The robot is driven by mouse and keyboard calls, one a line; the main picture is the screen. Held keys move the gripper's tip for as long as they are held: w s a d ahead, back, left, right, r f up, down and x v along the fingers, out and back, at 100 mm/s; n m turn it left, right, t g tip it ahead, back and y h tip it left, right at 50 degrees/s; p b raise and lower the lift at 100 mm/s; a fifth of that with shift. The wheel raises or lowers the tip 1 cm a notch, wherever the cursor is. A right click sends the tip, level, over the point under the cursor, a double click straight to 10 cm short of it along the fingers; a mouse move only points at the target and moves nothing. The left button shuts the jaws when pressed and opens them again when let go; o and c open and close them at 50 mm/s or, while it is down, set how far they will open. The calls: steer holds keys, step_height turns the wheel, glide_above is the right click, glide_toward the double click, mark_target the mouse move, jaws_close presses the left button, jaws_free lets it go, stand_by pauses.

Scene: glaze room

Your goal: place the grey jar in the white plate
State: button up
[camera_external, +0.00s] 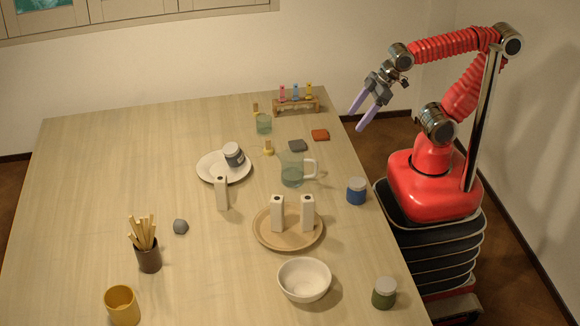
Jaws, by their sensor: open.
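The white plate (210,168) lies on the far middle part of the table. The grey jar (234,155), dark-bodied with a pale lid, is on the plate, toward its right side. It looks tilted. My gripper (357,120) is open and empty, with its two lilac fingers apart. It hangs in the air near the table's right edge, well to the right of the plate and apart from the jar.
A white bottle (221,194) stands just in front of the plate. A tray (262,238) with two bottles, a glass jug (292,176), a blue jar (356,192), a white bowl (304,283) and a green jar (384,294) stand to the right. The table's far left is clear.

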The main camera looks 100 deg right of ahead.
steer(key=s, duration=0.2)
steer(key=shift+s+a+g, duration=0.3)
steer(key=shift+s, duration=0.05)
steer(key=shift+c, duration=1.4)
steer(key=w+r+n+y, duration=0.3)
steer(key=w+n, duration=0.1)
steer(key=w, duration=1.6)
steer(key=w+d+f+n+y, duration=0.1)
steer(key=w+d+f, duration=0.1)
steer(key=w, duration=0.8)
steer(key=w+d+f+n+t+y, duration=0.1)
steer(key=w+d+f+n, duration=0.1)
steer(key=w, duration=0.8)
steer(key=shift+d+f+y, duration=0.4)
steer(key=shift+d+f, duration=0.3)
steer(key=shift+d, duration=0.45)
